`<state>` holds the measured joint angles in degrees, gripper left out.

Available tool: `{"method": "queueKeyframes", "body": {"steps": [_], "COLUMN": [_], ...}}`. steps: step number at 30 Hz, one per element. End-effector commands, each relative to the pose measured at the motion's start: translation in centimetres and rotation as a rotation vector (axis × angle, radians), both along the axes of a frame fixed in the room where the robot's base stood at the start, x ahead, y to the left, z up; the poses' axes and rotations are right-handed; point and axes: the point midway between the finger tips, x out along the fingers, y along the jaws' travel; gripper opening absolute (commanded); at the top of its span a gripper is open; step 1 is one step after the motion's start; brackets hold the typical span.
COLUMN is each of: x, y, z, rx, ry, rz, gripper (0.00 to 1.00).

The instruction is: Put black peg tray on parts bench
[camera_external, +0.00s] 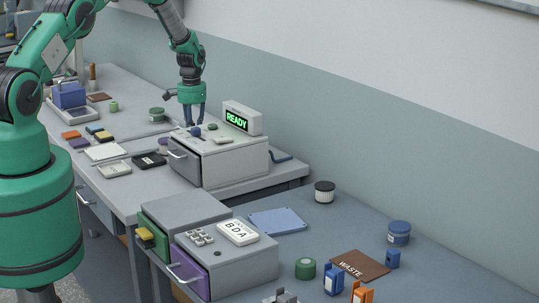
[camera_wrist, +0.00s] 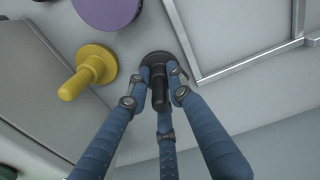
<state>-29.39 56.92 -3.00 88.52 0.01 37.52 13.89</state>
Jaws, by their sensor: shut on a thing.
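In the wrist view the three blue fingers of my gripper (camera_wrist: 160,92) are closed around an upright black peg (camera_wrist: 157,58) with a round flange at its foot. In the external view my gripper (camera_external: 194,119) points down over the top of a grey drawer unit; the held peg is too small to make out there. A small flat black tray (camera_external: 149,160) lies on the far bench (camera_external: 119,193), left of that unit and apart from my gripper. I cannot tell whether it is the peg tray. The near bench (camera_external: 340,218) extends to the lower right.
A yellow peg (camera_wrist: 88,72) and a purple disc (camera_wrist: 106,12) are left of the fingers. A raised frame (camera_wrist: 235,66) is to their right. The READY display box (camera_external: 242,118) stands right of my gripper. A blue plate (camera_external: 278,222) and brown WASTE mat (camera_external: 359,265) lie on the near bench.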

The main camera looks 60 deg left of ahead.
Motion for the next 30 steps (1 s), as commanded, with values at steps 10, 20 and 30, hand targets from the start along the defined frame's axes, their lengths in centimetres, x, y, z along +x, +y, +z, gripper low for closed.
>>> {"method": "queueKeyframes", "body": {"steps": [10,20,30], "x": [0.0,0.0,0.0], "y": [0.0,0.0,0.0], "z": [-0.3,-0.3,1.0], "rx": [0.0,0.0,0.0], "ry": [0.001,0.001,0.0], "rz": [0.0,0.0,0.0], "gripper": [0.33,0.4,0.4]}}
